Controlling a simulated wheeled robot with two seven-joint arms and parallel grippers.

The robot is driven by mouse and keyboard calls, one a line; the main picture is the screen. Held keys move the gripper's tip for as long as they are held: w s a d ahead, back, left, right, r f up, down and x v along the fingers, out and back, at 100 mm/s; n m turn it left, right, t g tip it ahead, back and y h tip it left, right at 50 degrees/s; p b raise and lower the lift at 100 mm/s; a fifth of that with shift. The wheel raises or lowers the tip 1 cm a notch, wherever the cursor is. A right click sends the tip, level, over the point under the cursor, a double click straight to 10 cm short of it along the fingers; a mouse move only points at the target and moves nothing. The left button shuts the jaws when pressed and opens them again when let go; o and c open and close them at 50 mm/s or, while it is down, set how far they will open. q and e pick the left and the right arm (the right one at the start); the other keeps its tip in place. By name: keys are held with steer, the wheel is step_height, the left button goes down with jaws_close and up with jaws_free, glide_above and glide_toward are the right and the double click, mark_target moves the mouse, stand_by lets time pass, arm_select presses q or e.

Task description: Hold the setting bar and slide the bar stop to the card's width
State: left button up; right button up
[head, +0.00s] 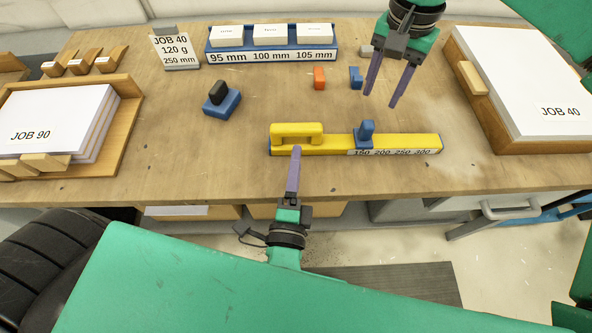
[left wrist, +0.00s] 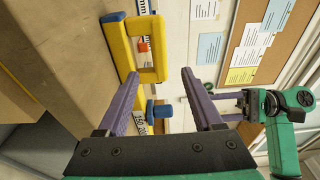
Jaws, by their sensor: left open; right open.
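The yellow setting bar (head: 340,146) lies on the table with a raised yellow handle (head: 297,128) at its left end. The blue bar stop (head: 366,132) sits on the bar near the 150 mark. The job card (head: 177,48) reads JOB 40, 120 g, 250 mm. My left gripper (head: 296,150) is open, its tips just in front of the handle. In the left wrist view the handle (left wrist: 159,50) lies just beyond the two fingers, with no grip visible. My right gripper (head: 380,99) is open and empty, above and behind the bar stop.
A blue rack (head: 270,55) with white card stacks stands at the back. Small orange (head: 319,78) and blue (head: 355,78) blocks and a blue-black piece (head: 222,100) lie behind the bar. Paper trays stand left (head: 125,130) and right (head: 520,146). Bare table surrounds the bar.

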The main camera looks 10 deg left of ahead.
arm_select(q)
steer(key=w, duration=0.4)
steer(key=w+a, duration=0.1)
steer(key=w, duration=0.8)
steer(key=shift+w+a, duration=0.1)
steer(key=shift+a, duration=0.05)
jaws_close()
steer(key=shift+f, duration=0.1)
stand_by(0.5)
